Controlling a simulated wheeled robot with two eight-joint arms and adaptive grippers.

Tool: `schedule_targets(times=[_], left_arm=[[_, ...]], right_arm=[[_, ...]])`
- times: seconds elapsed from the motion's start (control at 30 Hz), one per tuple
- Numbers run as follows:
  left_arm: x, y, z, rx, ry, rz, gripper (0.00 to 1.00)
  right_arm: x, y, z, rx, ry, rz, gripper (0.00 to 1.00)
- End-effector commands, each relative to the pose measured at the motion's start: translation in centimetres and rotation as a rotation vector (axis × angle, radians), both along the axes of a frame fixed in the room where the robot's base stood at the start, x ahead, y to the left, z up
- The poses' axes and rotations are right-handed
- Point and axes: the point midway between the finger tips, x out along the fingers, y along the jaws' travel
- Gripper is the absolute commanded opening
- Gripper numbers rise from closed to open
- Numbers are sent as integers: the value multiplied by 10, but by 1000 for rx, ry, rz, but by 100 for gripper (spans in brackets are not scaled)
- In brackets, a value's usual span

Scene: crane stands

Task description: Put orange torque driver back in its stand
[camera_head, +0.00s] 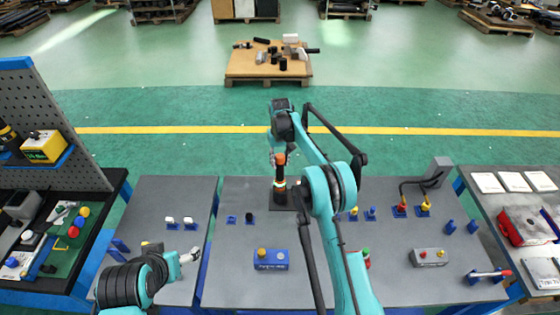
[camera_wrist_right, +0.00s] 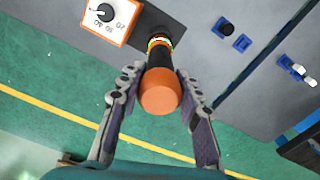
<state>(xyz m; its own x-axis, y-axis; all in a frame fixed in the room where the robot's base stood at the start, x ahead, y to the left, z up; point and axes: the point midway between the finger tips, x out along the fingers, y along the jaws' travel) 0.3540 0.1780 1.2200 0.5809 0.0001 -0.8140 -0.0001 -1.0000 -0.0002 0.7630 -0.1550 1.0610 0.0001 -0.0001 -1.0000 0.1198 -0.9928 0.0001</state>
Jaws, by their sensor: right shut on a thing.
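The orange torque driver (camera_head: 280,160) has an orange cap and a dark body with a coloured band low down. It stands roughly upright over a dark plate (camera_head: 283,203) on the middle bench. In the right wrist view the orange cap (camera_wrist_right: 161,92) points at the camera, between the fingers of my right gripper (camera_wrist_right: 158,100), which is shut on the driver. The dark plate (camera_wrist_right: 175,24) also shows there, beyond the band. Whether the driver's lower end is seated or just above is hard to tell. My left gripper (camera_head: 189,256) is low at the left; its finger opening is unclear.
A white dial box with orange edges (camera_wrist_right: 112,14) is beside the plate. A blue button box (camera_head: 270,260) and a grey control box (camera_head: 428,257) stand on the bench. Bare bench lies left of the blue box.

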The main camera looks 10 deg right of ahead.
Motion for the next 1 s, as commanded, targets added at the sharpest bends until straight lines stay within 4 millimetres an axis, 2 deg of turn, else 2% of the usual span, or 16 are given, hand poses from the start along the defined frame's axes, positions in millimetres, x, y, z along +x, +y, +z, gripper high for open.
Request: schedule_targets(times=[0.4, 0.43, 0.5, 0.53, 1.0], left_arm=[[0, 0, -11, 0, 0, 0, 75], [0, 0, -11, 0, 0, 0, 75], [0, 0, -10, 0, 0, 0, 75], [0, 0, -10, 0, 0, 0, 75], [0, 0, -9, 0, 0, 0, 75]], right_arm=[[0, 0, -15, 0, 0, 0, 0], [0, 0, -15, 0, 0, 0, 36], [0, 0, -14, 0, 0, 0, 55], [0, 0, -14, 0, 0, 0, 58], [0, 0, -14, 0, 0, 0, 58]])
